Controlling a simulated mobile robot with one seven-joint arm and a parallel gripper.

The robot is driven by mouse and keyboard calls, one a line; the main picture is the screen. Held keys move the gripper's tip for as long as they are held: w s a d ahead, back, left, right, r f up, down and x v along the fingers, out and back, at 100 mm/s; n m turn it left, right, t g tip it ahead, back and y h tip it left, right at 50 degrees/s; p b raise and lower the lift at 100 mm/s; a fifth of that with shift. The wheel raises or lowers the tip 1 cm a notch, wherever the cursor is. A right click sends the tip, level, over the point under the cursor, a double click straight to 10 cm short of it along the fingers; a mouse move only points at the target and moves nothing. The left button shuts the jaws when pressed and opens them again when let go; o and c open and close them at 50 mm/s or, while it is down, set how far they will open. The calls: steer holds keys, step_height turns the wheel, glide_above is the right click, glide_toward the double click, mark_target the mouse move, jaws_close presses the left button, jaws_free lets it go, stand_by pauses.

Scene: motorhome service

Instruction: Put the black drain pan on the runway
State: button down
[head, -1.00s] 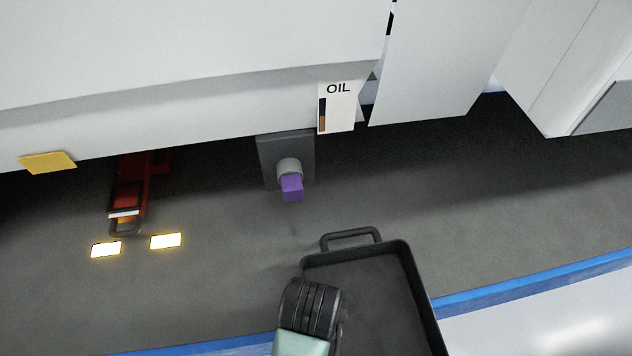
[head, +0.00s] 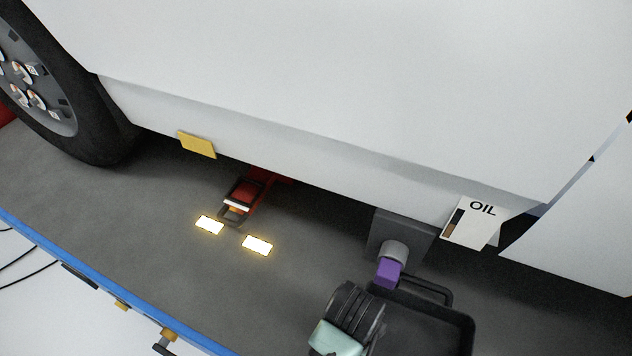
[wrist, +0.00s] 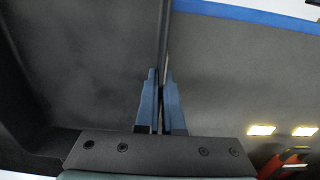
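The black drain pan (head: 430,325) is at the lower right of the head view, with its loop handle just beside the purple plug. Its dark interior fills the left of the wrist view (wrist: 75,70). My gripper (wrist: 160,85) has its two blue fingers closed on the pan's thin side wall. In the head view my wrist (head: 350,310) is at the pan's left side and the fingers are hidden. The runway (head: 130,220) is the dark grey surface with a blue edge; it also shows in the wrist view (wrist: 235,75). The pan's height above it is unclear.
The white motorhome body (head: 320,90) overhangs the runway. A purple plug (head: 388,272) on a grey fitting is close to the pan, near the OIL sign (head: 475,222). A red jack (head: 245,195) and two lit patches lie left. A wheel (head: 60,100) stands far left.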

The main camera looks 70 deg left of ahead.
steer(key=a, duration=0.3)
steer(key=s+a+p, duration=0.1)
steer(key=a, duration=0.2)
steer(key=s+a+p, duration=0.1)
steer(key=a, duration=0.2)
steer(key=shift+a+r, duration=0.1)
steer(key=shift+a, duration=0.15)
steer(key=shift+s+a+f+p, duration=0.15)
steer(key=shift+f+p, duration=0.1)
steer(key=shift+f, duration=0.4)
steer(key=shift+w+a+f+p, duration=0.15)
steer(key=shift+f+p, duration=0.1)
steer(key=shift+f, duration=0.9)
steer(key=shift+s+f, duration=0.1)
steer(key=shift+f, duration=0.1)
steer(key=c, duration=1)
jaws_free()
steer(key=shift+c, duration=0.2)
steer(key=shift+r, duration=0.1)
step_height(320, 180, up, 12)
